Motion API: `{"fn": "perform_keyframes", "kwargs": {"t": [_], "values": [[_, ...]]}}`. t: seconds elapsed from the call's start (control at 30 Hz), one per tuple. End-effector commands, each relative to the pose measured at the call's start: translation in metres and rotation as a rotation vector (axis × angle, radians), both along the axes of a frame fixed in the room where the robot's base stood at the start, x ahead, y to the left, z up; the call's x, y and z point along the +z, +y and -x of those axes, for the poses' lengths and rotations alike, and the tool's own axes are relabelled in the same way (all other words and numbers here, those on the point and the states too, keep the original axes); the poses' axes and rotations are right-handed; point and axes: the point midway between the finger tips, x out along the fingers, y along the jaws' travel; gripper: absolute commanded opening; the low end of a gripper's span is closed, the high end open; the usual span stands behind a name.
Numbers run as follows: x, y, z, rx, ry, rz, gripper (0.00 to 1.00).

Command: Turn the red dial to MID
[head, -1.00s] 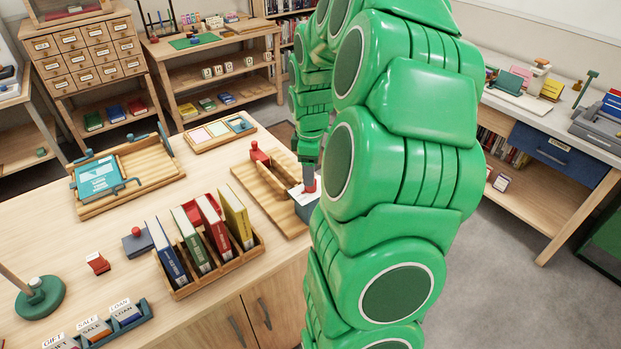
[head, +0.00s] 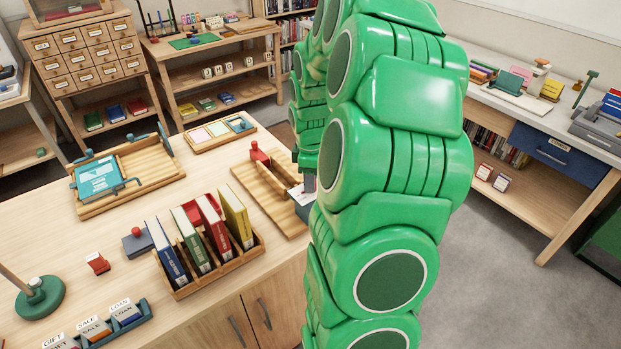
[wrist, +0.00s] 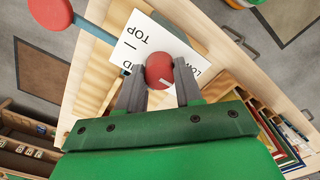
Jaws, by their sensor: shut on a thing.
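The red dial (wrist: 159,72) is a round knob on a white card in the wrist view. The card (wrist: 150,40) carries the words TOP and LOW, and a partly covered word ending in D between them. My gripper (wrist: 158,66) has one finger on each side of the dial and is shut on it. In the head view my arm hides the dial and fingertips; only a bit of the card (head: 300,193) shows.
A wooden rack with a red-knobbed part (head: 259,154) stands beside the dial; this red knob (wrist: 50,12) also shows in the wrist view. A holder with upright books (head: 245,255) is close by in front. A tray (head: 150,185) with a teal book lies further left.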

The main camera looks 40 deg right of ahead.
Motion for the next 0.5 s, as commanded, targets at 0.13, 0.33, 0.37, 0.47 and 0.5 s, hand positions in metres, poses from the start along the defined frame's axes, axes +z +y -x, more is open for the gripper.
{"fn": "perform_keyframes", "kwargs": {"t": [0.13,0.33,0.37,0.47,0.5], "values": [[0.0,0.0002,0.0001,-0.012,0.001,-0.001,0.05],[0.0,0.0,0.0001,-0.078,0.001,-0.001,0.05],[0.0,0.0001,0.0001,-0.095,0.001,-0.001,0.05],[0.0,0.0,0.0,-0.161,0.001,-0.001,0.05],[0.0,-0.0001,0.0001,-0.192,0.001,-0.001,0.05]]}}
